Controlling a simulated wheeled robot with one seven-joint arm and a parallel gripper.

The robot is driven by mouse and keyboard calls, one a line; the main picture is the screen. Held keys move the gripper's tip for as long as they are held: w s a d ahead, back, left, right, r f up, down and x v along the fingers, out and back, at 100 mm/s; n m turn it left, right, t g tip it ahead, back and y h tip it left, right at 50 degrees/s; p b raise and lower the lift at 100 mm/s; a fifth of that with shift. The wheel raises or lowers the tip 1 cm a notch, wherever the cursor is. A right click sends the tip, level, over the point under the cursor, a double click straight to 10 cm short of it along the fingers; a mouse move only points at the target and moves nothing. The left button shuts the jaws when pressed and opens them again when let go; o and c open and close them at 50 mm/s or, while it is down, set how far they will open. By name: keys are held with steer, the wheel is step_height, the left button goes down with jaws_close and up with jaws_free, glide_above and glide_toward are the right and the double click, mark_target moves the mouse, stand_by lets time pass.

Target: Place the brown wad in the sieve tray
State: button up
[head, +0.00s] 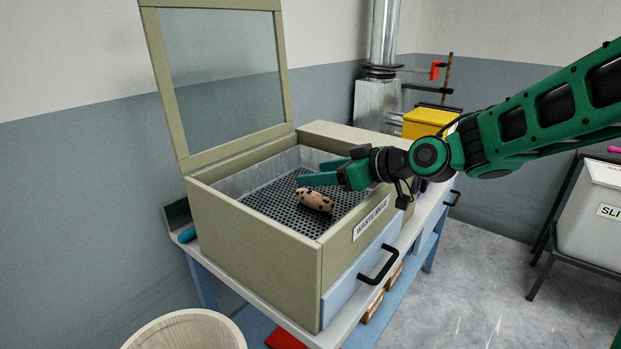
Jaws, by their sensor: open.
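The brown wad (314,199), tan with dark specks, lies on the perforated floor of the sieve tray (262,199). The tray sits inside a beige box with its glass lid raised. My gripper (303,172) is open and reaches into the box from the right. Its fingers are just above and behind the wad in the head view, with the wad apart from them as far as I can see. The wad is in full view; part of the tray's right side is hidden by my gripper.
The raised glass lid (228,82) stands at the back left of the box. A blue drawer with a black handle (378,265) is in the front. A round pale basket (186,332) stands at lower left. A yellow box (428,122) and a metal duct are behind. A white bin (590,225) stands at right.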

steer(key=v, duration=0.8)
steer(key=shift+d, duration=0.25)
steer(key=shift+s, duration=0.15)
